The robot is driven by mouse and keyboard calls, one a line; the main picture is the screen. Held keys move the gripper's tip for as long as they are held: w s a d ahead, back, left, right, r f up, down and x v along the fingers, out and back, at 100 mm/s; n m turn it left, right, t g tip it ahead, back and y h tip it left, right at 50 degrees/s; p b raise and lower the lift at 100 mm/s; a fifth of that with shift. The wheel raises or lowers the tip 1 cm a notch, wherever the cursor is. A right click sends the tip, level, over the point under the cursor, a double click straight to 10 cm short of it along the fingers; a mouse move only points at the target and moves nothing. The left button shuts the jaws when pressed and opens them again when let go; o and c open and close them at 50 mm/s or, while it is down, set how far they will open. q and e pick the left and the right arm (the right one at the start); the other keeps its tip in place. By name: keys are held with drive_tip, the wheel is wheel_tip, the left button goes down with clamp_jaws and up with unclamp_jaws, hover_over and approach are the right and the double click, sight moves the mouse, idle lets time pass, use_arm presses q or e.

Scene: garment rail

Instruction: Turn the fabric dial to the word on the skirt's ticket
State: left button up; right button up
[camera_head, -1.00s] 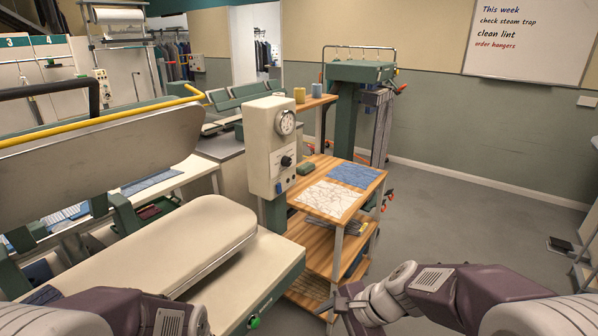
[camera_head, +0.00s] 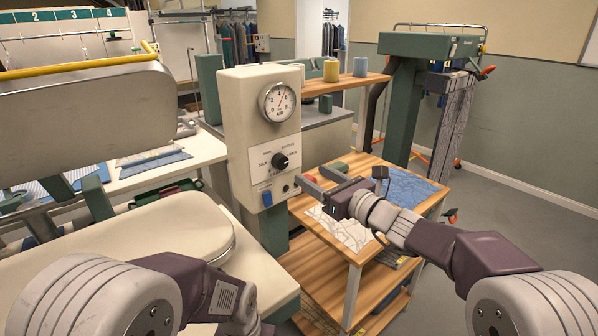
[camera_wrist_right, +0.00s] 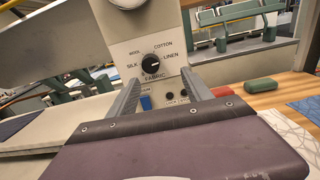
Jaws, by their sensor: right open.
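The fabric dial (camera_head: 281,162) is a black knob on the front of the cream control box (camera_head: 240,110). In the right wrist view the dial (camera_wrist_right: 152,64) has the words SILK, WOOL, COTTON and LINEN around it and FABRIC below. I cannot make out a skirt ticket.
A pressure gauge (camera_head: 276,102) is above the dial; a blue switch (camera_head: 267,198) is below it. A wooden trolley (camera_head: 345,247) with a white patterned cloth (camera_head: 338,232) and a blue cloth (camera_head: 408,188) stands right of the box. A padded press (camera_head: 150,240) is at left.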

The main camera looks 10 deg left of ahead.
sight(283, 164)
drive_tip(key=w+a, duration=0.1)
drive_tip(key=a, duration=0.1)
drive_tip(key=w+a+p, duration=0.1)
drive_tip(key=a, duration=0.2)
drive_tip(key=w+a+p, duration=0.1)
drive_tip(key=a, duration=0.2)
drive_tip(key=shift+w, duration=0.35)
drive_tip(key=shift+w+a, duration=0.15)
drive_tip(key=shift+w, duration=0.1)
use_arm(q)
drive_tip(key=shift+s+a+r, duration=0.15)
drive_tip(key=shift+s+r, duration=0.1)
drive_tip(key=shift+r, duration=0.3)
drive_tip(key=shift+s+a+r, duration=0.1)
drive_tip(key=shift+s+r, duration=0.1)
drive_tip(key=shift+r, duration=0.35)
use_arm(e)
drive_tip(key=shift+s, duration=0.1)
drive_tip(key=shift+c, duration=0.2)
